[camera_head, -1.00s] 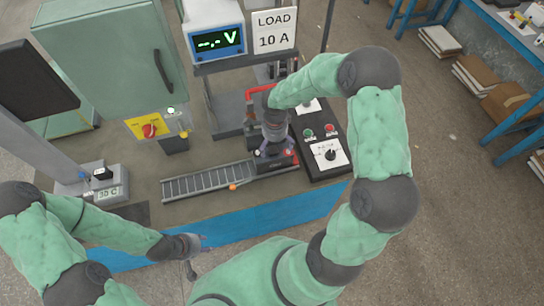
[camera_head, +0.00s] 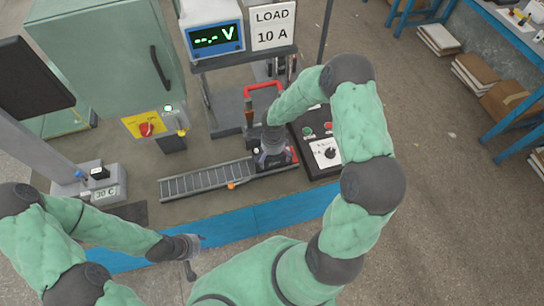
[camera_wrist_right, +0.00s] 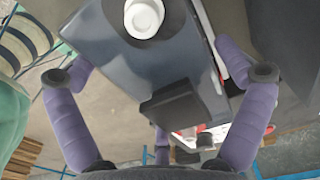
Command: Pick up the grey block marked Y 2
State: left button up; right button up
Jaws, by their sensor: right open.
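A dark grey block (camera_wrist_right: 130,55) with a white round knob and a black raised piece on top fills the upper middle of the right wrist view. No Y 2 marking is readable on it. My right gripper (camera_head: 270,158) is over the right end of the ladder-like rail in the head view and largely hides what lies under it. Its purple fingers (camera_wrist_right: 160,100) are apart, on either side of the block in the wrist view; contact cannot be told. My left gripper (camera_head: 197,252) hangs near the blue front edge of the bench, away from the block; its jaws are too small to judge.
The rail (camera_head: 203,182) runs left from the block, with a small orange ball (camera_head: 231,186) at its front edge. A red-handled device (camera_head: 262,88) stands behind, and a black control box (camera_head: 325,152) to the right. A green cabinet (camera_head: 100,60) takes the back left.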

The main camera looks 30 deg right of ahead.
jog(key=c, duration=1.3)
jog(key=shift+w+r, duration=0.1)
jog(key=shift+w, duration=0.05)
jog(key=shift+c, duration=0.6)
jog(key=shift+r, duration=0.15)
